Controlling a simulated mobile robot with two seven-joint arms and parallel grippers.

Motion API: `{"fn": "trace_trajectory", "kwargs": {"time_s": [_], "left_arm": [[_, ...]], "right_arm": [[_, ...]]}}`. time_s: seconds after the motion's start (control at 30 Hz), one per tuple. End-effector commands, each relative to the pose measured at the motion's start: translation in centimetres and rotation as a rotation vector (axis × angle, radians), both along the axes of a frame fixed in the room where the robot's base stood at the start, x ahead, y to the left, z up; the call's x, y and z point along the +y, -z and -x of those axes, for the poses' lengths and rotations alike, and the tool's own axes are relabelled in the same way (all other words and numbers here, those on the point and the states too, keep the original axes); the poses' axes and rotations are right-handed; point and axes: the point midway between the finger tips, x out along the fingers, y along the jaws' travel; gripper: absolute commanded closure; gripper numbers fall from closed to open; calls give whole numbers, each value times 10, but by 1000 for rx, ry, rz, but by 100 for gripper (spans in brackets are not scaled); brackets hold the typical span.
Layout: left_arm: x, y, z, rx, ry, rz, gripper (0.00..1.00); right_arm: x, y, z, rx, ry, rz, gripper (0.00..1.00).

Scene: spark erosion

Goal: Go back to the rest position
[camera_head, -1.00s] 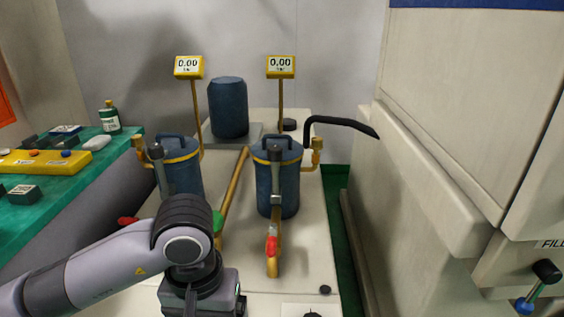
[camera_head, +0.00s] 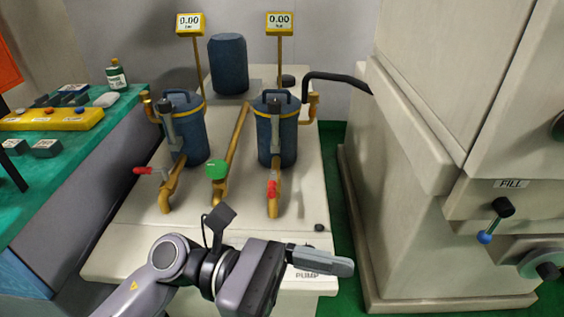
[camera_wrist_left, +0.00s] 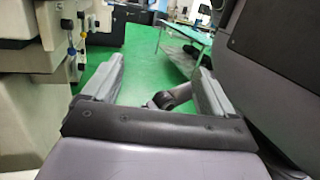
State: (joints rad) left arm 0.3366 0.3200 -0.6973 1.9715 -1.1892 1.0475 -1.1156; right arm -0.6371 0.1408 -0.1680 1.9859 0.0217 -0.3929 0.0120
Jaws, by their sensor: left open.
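My left arm comes in from the bottom left of the head view. Its left gripper (camera_head: 322,262) points to the right, in front of the pump unit's white base (camera_head: 120,255) and partly over its front edge. In the left wrist view the two fingers of this gripper (camera_wrist_left: 152,90) stand wide apart with nothing between them, so it is open and empty. Beyond the fingers part of a grey robot link shows. My right gripper is not in view.
Two blue filter canisters (camera_head: 188,135) (camera_head: 277,140) with brass pipes stand on the base. A green valve handle (camera_head: 216,170) and red handles (camera_head: 272,189) are behind my arm. The machine cabinet (camera_head: 410,200) stands right. A green-topped bench (camera_head: 70,160) is left.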

Motion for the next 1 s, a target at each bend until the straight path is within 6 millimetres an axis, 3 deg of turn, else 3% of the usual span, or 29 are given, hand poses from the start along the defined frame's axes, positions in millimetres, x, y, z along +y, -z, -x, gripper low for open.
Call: {"fn": "trace_trajectory", "kwargs": {"time_s": [0.1, 0.17, 0.27, 0.37, 0.5, 0.57, 0.6, 0.73, 0.77, 0.9, 1.0], "left_arm": [[14, -27, -33, 460, -152, 177, 14], [27, -30, -54, 698, -219, 267, 14], [58, -18, -89, 1097, -321, 423, 14], [95, 14, -116, 1497, -408, 594, 14], [153, 87, -127, 2043, -514, 874, 14], [176, 124, -119, 2265, -554, 1011, 14], [190, 148, -110, 2399, -577, 1105, 14], [223, 212, -69, 2736, -627, 1389, 14], [228, 222, -60, -2677, 609, -1387, 14], [242, 254, -27, -2438, 541, -1352, 14], [246, 263, -16, -2369, 524, -1343, 14]], "right_arm": [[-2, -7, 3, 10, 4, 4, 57], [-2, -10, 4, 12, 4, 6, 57], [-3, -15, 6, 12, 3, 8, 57], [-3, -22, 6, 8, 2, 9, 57], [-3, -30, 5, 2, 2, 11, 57], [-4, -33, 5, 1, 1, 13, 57], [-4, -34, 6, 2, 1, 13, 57], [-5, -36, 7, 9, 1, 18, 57], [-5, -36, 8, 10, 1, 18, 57], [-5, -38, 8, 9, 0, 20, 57], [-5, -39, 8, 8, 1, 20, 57]]}}
